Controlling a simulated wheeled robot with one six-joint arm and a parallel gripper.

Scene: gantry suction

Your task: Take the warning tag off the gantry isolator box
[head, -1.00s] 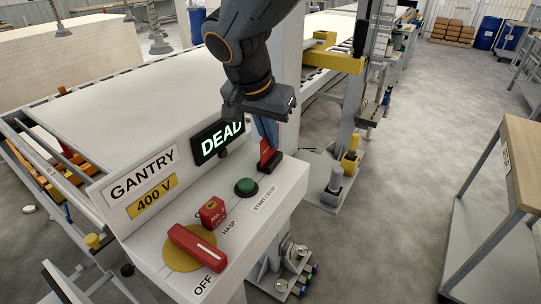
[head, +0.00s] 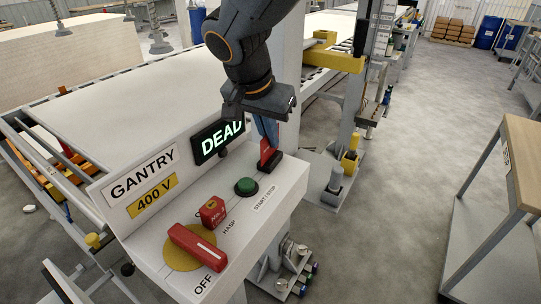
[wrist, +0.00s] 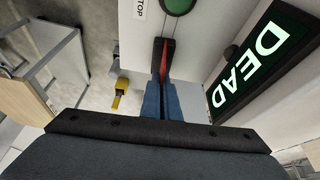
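The gantry isolator box (head: 150,247) fills the lower middle of the head view, with a sloped pale top. A thin red tag (head: 266,152), which I take as the warning tag, stands upright in a black holder (head: 270,166) at the box's right end. It shows edge-on in the wrist view (wrist: 167,58). My gripper (head: 267,138) points down over it. Its blue fingers, also in the wrist view (wrist: 165,82), are nearly together with the tag's upper part between their tips. The tag is still in the holder. Its printing cannot be seen.
The box also carries a red rotary handle (head: 197,246) by OFF, a red block (head: 212,212) by HASP and a green button (head: 246,186). The lit DEAD sign (head: 217,143) stands close beside my gripper. Open floor lies to the right (head: 400,190).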

